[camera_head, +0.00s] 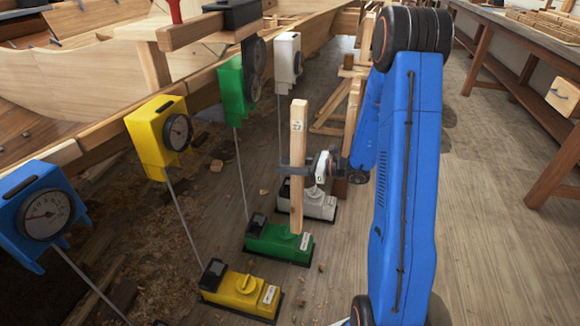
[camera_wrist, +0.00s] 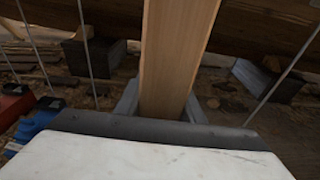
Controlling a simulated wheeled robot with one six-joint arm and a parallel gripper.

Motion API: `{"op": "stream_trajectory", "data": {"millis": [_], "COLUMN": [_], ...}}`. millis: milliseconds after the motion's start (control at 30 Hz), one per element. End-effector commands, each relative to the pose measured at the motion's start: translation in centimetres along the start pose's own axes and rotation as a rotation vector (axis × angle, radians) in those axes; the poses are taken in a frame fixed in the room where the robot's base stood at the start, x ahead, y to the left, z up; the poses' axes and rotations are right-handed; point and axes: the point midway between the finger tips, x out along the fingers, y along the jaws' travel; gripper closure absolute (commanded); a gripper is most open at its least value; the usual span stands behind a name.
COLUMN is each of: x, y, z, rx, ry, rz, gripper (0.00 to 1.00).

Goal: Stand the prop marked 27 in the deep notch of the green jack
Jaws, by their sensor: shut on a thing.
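The wooden prop marked 27 (camera_head: 297,140) is upright in my gripper (camera_head: 290,168), which is shut on it around its middle. The prop also fills the centre of the wrist view (camera_wrist: 175,60). The green jack (camera_head: 280,244) sits on the floor, with the prop's lower end in front of or over its top in the head view. I cannot tell whether the prop's foot touches the jack. The jack's notches are too small or hidden to make out. In the wrist view the gripper's fingers (camera_wrist: 165,103) lie either side of the prop.
A yellow jack (camera_head: 243,290) stands nearer and a white jack (camera_head: 312,200) farther off. Yellow (camera_head: 160,138), green (camera_head: 236,90), blue (camera_head: 40,212) and white (camera_head: 287,58) dial gauges on thin rods line the wooden hull (camera_head: 80,75). Open floor (camera_head: 490,220) lies right; a workbench (camera_head: 545,100) stands beyond.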

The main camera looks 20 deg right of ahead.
Motion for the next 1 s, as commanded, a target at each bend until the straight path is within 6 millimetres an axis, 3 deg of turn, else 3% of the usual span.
{"op": "stream_trajectory", "data": {"millis": [1000], "x": [5.3], "y": [0.0], "z": [0.7], "rx": [-0.001], "ry": [-0.001], "rz": [0.000], "gripper": [1.00]}}
